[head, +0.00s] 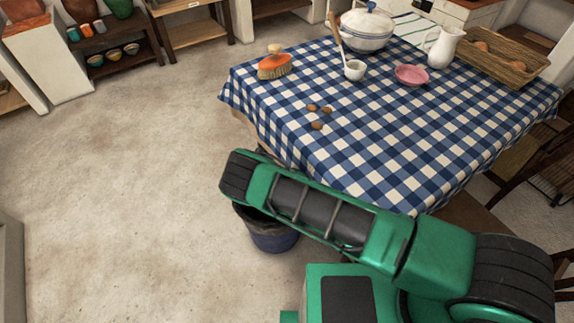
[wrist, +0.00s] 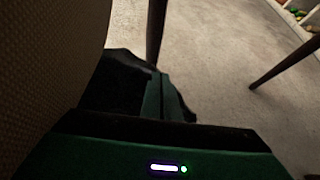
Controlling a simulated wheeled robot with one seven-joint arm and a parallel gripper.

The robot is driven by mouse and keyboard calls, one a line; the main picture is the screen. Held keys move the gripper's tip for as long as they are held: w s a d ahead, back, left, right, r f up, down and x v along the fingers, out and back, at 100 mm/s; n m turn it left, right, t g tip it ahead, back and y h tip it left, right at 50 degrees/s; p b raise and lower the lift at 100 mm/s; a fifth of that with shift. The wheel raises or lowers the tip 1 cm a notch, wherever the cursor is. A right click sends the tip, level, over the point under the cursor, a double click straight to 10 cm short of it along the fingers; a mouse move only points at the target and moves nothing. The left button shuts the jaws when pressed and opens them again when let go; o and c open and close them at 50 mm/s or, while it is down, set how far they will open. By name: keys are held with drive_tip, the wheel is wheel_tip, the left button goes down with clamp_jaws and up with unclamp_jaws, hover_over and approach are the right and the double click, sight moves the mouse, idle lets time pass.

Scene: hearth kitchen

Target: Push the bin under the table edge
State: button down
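The bin (head: 272,238) is a dark blue round bucket on the floor, just off the left front side of the table (head: 385,130). My arm crosses above it and hides part of its rim. In the head view my gripper is hidden behind the arm's end, by the cloth's edge. In the wrist view my gripper (wrist: 162,97) points down toward the floor, its two green fingers side by side with only a thin dark line between them. A black shape (wrist: 108,88) lies left of and behind the fingers; I cannot tell whether it is the bin or whether they touch.
A table leg (wrist: 156,35) stands just beyond the fingers, another leg (wrist: 285,68) farther right. A brown textured surface (wrist: 45,60) fills the wrist view's left. The floor at left is clear.

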drive_tip(key=s, duration=0.1)
drive_tip(key=s+d, duration=0.1)
drive_tip(key=s+f, duration=0.1)
drive_tip(key=shift+d, duration=0.35)
drive_tip(key=s+d+r, duration=0.2)
drive_tip(key=s+d, duration=0.3)
drive_tip(key=s, duration=0.5)
idle(0.4)
